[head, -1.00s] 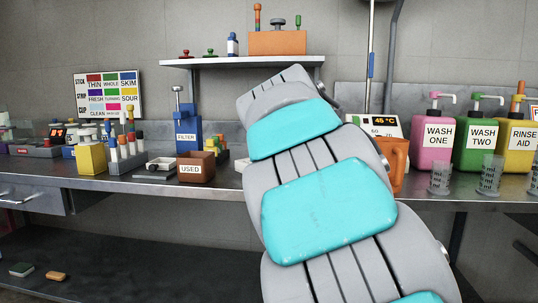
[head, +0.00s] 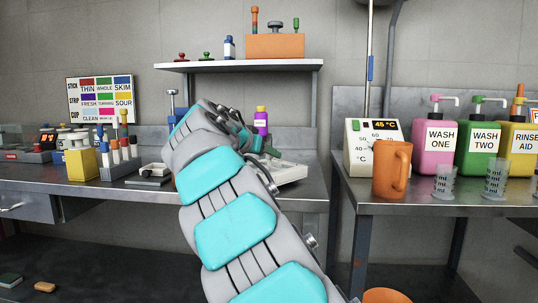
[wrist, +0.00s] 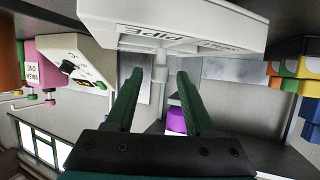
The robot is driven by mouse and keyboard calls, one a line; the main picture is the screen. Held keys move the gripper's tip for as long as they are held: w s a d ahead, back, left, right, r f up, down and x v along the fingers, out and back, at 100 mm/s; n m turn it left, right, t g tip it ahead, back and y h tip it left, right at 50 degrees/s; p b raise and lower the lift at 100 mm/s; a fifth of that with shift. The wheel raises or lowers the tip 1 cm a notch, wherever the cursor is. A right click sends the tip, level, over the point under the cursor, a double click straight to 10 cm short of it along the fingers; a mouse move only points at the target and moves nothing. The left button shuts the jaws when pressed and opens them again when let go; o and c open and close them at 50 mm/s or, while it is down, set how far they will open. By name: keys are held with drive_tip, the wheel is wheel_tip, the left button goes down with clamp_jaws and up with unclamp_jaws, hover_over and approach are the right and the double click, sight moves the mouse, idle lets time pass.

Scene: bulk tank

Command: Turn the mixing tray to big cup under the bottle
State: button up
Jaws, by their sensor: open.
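The white mixing tray (head: 291,174) lies on the bench just beyond my gripper in the head view. In the wrist view the tray (wrist: 120,14) fills the top; one label reads "PIPE", another is cut off. A short pale peg (wrist: 160,73) on its near side stands between my fingertips. My gripper (wrist: 160,80) has both green fingers apart, with gaps beside the peg. It also shows in the head view (head: 268,152), partly hidden by my arm. A purple bottle (head: 261,121) with a yellow cap stands behind the gripper. The big cup cannot be made out.
An orange mug (head: 391,168) and a temperature box (head: 358,147) stand on the right bench, beside pump bottles and clear measuring cups (head: 445,181). A gap separates the two benches. A yellow block (head: 81,164) and tube rack (head: 120,160) stand left. A shelf (head: 239,66) hangs above.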

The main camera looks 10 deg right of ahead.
drive_tip(key=shift+x, duration=1.15)
drive_tip(key=shift+s, duration=0.1)
clamp_jaws()
idle(0.4)
